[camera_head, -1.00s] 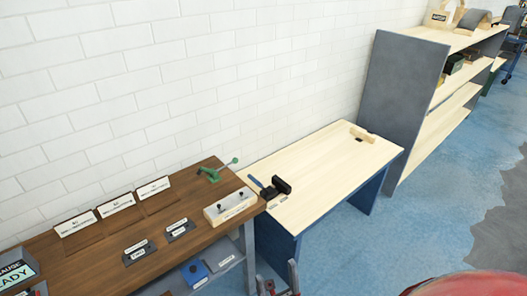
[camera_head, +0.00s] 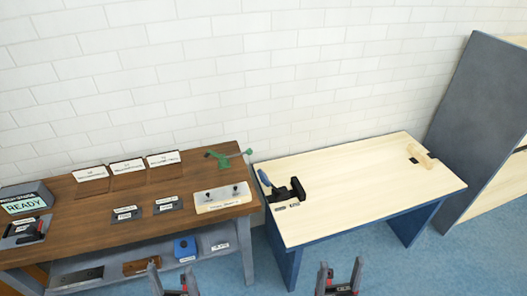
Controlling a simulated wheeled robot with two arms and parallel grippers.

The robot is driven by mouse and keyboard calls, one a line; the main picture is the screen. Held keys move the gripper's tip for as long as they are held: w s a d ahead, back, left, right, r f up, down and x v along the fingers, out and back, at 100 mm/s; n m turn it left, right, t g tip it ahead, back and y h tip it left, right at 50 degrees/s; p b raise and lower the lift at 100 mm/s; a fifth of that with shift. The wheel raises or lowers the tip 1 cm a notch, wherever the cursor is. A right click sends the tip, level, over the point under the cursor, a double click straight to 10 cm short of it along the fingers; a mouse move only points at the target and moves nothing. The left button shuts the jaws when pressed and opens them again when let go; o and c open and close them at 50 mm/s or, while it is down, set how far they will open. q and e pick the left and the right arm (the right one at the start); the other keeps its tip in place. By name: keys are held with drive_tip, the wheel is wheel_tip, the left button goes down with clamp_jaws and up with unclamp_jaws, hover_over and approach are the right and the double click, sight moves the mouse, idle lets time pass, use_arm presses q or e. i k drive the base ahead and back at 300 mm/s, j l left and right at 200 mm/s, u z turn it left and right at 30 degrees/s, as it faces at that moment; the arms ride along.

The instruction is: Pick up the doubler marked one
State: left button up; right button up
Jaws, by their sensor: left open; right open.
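Two small dark plates with white labels, the left plate (camera_head: 126,214) and the right plate (camera_head: 168,205), lie on the brown bench top. The labels are too small to read, so I cannot tell which thing is the doubler marked one. My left gripper (camera_head: 171,273) is open and empty at the bottom edge, in front of the brown bench. My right gripper (camera_head: 340,274) is open and empty at the bottom edge, in front of the pale table. Both are apart from the plates.
The brown bench (camera_head: 60,240) carries upright label cards (camera_head: 127,172), a green clamp (camera_head: 226,158), a pale block with knobs (camera_head: 222,197) and a READY display (camera_head: 25,203). Its lower shelf holds a blue box (camera_head: 185,249). The pale table (camera_head: 350,190) is mostly clear. A grey shelf unit (camera_head: 480,120) stands right.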

sight(21, 226)
drive_tip(key=u, duration=1.7)
drive_tip(key=i+l+u, duration=0.3)
drive_tip(key=i+l, duration=0.35)
drive_tip(key=i+l+u, duration=0.3)
drive_tip(key=i+l, duration=0.5)
